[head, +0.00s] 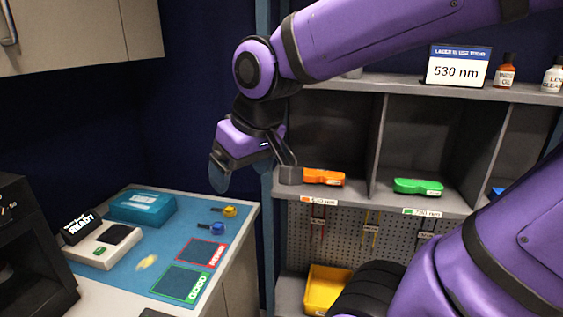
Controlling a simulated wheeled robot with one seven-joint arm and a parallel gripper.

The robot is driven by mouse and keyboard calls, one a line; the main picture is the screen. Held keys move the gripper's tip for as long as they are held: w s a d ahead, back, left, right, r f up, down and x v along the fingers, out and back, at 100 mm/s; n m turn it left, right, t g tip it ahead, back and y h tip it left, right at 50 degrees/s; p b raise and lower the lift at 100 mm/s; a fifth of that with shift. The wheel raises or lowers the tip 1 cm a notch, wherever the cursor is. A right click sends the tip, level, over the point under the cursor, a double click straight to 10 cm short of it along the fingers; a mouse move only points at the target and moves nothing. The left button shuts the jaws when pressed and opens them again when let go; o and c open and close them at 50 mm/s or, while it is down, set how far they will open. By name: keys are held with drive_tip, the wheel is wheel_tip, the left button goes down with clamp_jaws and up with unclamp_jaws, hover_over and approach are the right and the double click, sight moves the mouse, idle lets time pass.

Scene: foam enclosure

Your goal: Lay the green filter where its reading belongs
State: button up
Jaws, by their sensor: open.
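A green glasses-like piece (418,186) lies on the middle shelf bay, and it is the only loose green item I see. I cannot tell if it is the green filter. My gripper (254,180) is open and empty, in front of the shelf's left post, with its right finger close to an orange piece (323,177). The blue mat (137,281) has a green-outlined square (181,284) marked GOOD and a red-outlined square (203,253) whose word is hard to read. A white meter (92,251) on the mat has a dark pad and a display (81,227) reading READY.
A small yellow piece (230,211) and a blue piece (217,229), both with black stems, lie on the mat near a teal box (142,207). A pale yellow smudge or scrap (147,262) lies beside the meter. A sign (458,66) reads 530 nm. A yellow bin (324,289) stands low.

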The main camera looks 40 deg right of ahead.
drive_tip(key=s+d+r+m, duration=0.1)
drive_tip(key=s+d+r, duration=0.1)
drive_tip(key=s, duration=0.4)
drive_tip(key=shift+s+d+r+t+h, duration=0.2)
drive_tip(key=shift+d+t+h, duration=0.15)
drive_tip(key=shift+d, duration=0.25)
